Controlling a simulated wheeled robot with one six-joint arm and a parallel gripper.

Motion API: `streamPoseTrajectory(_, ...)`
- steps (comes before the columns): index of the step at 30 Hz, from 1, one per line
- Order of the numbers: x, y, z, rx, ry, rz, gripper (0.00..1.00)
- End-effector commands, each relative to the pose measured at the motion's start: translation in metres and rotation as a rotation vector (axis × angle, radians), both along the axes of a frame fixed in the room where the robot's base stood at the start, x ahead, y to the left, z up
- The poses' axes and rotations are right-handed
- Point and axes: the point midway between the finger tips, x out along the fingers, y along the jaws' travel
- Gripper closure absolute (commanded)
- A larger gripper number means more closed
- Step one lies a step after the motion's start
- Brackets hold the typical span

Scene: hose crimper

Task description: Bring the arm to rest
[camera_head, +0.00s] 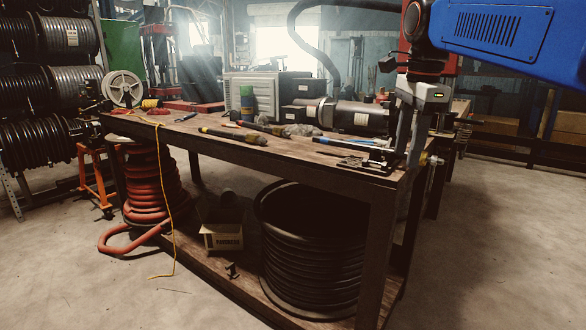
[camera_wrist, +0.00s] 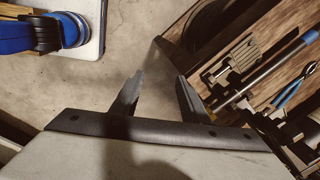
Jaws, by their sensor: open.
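My gripper (camera_wrist: 158,92) is open and empty in the wrist view, its two dark fingers apart with floor and the table edge beyond them. In the head view my arm comes in from the upper right, and my gripper (camera_head: 416,150) hangs pointing down at the right end of the workbench (camera_head: 240,150). It partly hides that corner. From these frames I cannot tell how far the fingers are from the bench edge.
A small vise-like metal tool (camera_head: 360,163) and a blue-ended rod (camera_wrist: 275,68) lie close to my gripper on the bench, with blue pliers (camera_wrist: 290,92). A large motor-like cylinder (camera_head: 345,114) stands behind. A black hose coil (camera_head: 310,255) sits below. The floor at right is clear.

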Motion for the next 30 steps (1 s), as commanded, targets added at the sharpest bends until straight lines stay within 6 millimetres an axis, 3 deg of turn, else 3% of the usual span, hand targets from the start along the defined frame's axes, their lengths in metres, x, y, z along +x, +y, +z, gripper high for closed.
streamPoseTrajectory(1, -0.016, -0.003, -0.011, -0.01, -0.014, 0.07, 0.59)
streamPoseTrajectory(11, -0.096, -0.021, -0.097, -0.111, -0.116, 0.57, 0.59)
streamPoseTrajectory(21, -0.18, -0.033, -0.209, -0.271, -0.199, 1.076, 0.59)
streamPoseTrajectory(27, -0.219, -0.037, -0.27, -0.367, -0.226, 1.319, 0.59)
streamPoseTrajectory(30, -0.23, -0.038, -0.289, -0.398, -0.232, 1.392, 0.59)
